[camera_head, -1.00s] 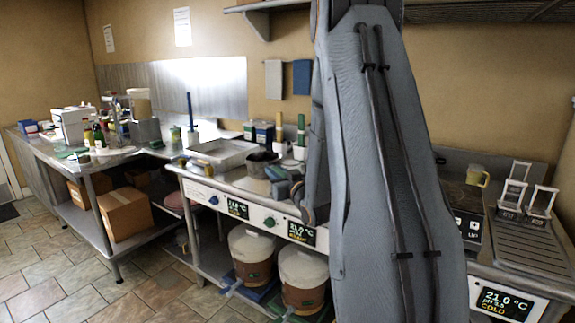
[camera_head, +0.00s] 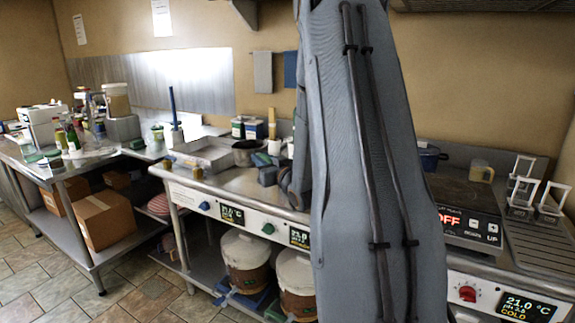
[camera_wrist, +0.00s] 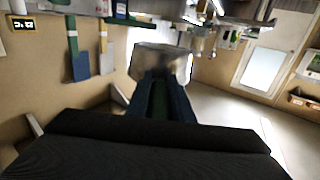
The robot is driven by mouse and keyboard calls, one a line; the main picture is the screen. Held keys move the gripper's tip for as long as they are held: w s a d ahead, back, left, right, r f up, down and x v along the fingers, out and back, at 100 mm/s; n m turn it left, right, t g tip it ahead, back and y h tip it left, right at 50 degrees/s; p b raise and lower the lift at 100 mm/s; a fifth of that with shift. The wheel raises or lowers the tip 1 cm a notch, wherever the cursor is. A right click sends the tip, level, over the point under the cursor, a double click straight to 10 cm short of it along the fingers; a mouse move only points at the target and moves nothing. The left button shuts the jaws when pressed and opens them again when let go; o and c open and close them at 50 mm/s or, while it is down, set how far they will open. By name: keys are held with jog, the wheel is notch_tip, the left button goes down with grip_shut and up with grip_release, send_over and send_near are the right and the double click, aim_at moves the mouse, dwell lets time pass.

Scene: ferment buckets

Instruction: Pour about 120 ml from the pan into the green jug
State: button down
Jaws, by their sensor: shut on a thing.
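My gripper (camera_wrist: 160,90) is shut on the metal pan (camera_wrist: 160,62), which shows as a shiny grey body beyond the fingers in the wrist view. In the head view the dark pan (camera_head: 246,150) is left of my arm, above the middle counter, near my gripper (camera_head: 268,165). Its contents are hidden. A small pale-green container (camera_head: 157,133) stands at the back left. A yellowish jug (camera_head: 481,171) stands at the back right, behind the hotplate. I cannot tell which of these is the green jug. Both are apart from my gripper.
A hotplate (camera_head: 465,205) reads OFF at right, beside a grooved drainer (camera_head: 540,230) with wire stands. A blue pot (camera_head: 431,157) is partly behind my arm. Lidded buckets (camera_head: 245,262) stand below.

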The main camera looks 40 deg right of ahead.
aim_at(266, 148)
jog(key=shift+s+d+r, duration=0.1)
jog(key=shift+d, duration=0.1)
jog(key=shift+s+d+m+p, duration=0.1)
jog(key=shift+d+m+p, duration=0.35)
jog(key=shift+m, duration=0.35)
jog(key=shift+d+m+p, duration=0.25)
jog(key=shift+m+p, duration=0.05)
jog(key=shift+m, duration=0.1)
jog(key=shift+s+d+r+m+p, duration=0.1)
jog(key=shift+d+r+m+p, duration=0.25)
jog(key=shift+d+m+p, duration=0.25)
jog(key=shift+s+d+r+m+p, duration=0.1)
jog(key=shift+d+r+m+p, duration=0.2)
jog(key=shift+d+m+p, duration=0.3)
jog(key=shift+d+r+m+p, duration=0.2)
jog(key=shift+m+p, duration=0.15)
jog(key=shift+m, duration=0.15)
jog(key=shift+s+d+f+m, duration=0.1)
jog(key=shift+d+f+m, duration=0.05)
jog(key=shift+d+m, duration=0.2)
jog(key=shift+d+f+m, duration=0.1)
jog(key=shift+d+m, duration=0.25)
jog(key=shift+d, duration=0.05)
jog(key=shift+s+d, duration=0.1)
jog(key=shift+d, duration=0.1)
jog(key=shift+s+d+r+m+p, duration=0.1)
jog(key=shift+d+r+m+p, duration=0.35)
jog(key=shift+m+p, duration=0.5)
